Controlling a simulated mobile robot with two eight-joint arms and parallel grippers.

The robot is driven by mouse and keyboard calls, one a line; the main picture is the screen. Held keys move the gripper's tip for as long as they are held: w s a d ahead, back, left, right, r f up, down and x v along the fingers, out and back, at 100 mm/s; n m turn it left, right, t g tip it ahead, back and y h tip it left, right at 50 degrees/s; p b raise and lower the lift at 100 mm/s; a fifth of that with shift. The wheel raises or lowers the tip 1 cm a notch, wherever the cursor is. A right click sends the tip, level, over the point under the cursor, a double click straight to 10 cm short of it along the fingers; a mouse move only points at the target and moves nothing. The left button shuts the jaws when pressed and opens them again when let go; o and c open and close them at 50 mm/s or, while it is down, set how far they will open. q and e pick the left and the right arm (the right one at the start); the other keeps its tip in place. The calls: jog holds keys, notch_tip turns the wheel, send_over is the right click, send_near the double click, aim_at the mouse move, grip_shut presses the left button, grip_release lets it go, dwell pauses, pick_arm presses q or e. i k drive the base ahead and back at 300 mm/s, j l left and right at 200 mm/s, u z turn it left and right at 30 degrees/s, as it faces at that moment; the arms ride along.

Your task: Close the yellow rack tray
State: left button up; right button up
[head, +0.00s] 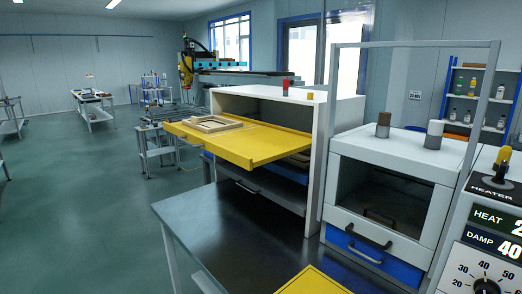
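The yellow rack tray (248,147) sticks far out of the white rack (319,150) on the dark table, towards the left front. A pale, wood-coloured frame (210,124) lies flat on the tray near its outer left end. The tray's inner end is inside the rack, partly hidden by the rack's right side wall. Below it is a blue tray (288,171), mostly hidden. Neither of my grippers is in view.
A white cabinet (393,155) with a window and a blue drawer (372,258) stands right of the rack. A yellow panel (312,283) lies at the table's front. The dark table top (240,228) before the rack is clear. A heater control panel (490,235) is at far right.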

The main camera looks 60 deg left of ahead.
aim_at(257, 142)
jog(key=k+l+u, duration=0.2)
jog(key=u, duration=2.4)
